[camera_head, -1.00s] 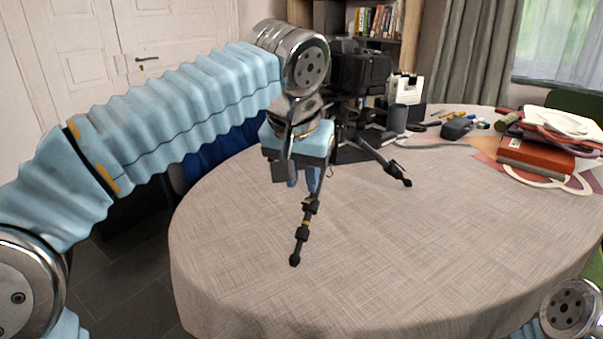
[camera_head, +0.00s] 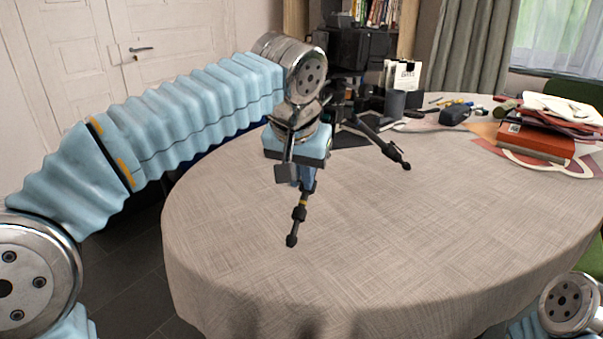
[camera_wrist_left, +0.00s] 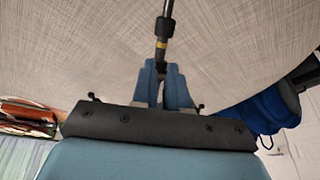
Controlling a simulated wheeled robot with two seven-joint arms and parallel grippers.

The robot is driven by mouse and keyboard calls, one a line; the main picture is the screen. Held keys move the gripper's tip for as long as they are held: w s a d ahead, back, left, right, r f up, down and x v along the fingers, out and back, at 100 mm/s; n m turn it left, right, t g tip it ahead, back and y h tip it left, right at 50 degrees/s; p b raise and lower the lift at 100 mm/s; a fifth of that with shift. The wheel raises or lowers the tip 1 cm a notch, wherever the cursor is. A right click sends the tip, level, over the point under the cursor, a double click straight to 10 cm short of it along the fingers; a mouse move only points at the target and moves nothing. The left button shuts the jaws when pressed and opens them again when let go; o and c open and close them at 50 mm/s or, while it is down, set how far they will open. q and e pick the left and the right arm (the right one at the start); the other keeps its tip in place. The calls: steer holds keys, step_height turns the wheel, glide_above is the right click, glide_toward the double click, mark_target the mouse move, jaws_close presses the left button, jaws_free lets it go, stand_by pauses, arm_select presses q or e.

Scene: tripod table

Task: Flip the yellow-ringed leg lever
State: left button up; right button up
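The black tripod stands on the table, with its near leg (camera_head: 298,214) reaching toward me. A yellow ring (camera_head: 302,203) circles this leg between dark collars; it also shows in the left wrist view (camera_wrist_left: 162,43). My left gripper (camera_head: 304,184) is over the near leg, just above the ring. In the left wrist view its two blue fingers (camera_wrist_left: 162,68) stand on either side of the leg, close to it. I cannot tell whether they touch it. The lever itself is not clear. My gripper and arm hide the upper leg. My right gripper is out of view.
Another tripod leg (camera_head: 382,145) spreads right on the round cloth-covered table (camera_head: 420,240). A red box (camera_head: 535,143) with papers lies at the right; a pencil case (camera_head: 454,115) and pens lie behind. The front of the table is clear.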

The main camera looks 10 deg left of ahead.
arm_select(q)
steer(key=shift+c, duration=0.5)
steer(key=shift+w+r+p, duration=0.25)
steer(key=shift+r+p, duration=0.25)
steer(key=shift+p, duration=0.4)
stand_by(0.5)
steer(key=shift+w+r, duration=0.1)
steer(key=shift+w+d+r+p, duration=0.1)
steer(key=shift+w+r+p, duration=0.3)
steer(key=shift+p, duration=0.85)
stand_by(0.9)
steer(key=shift+f, duration=0.1)
steer(key=o, duration=0.5)
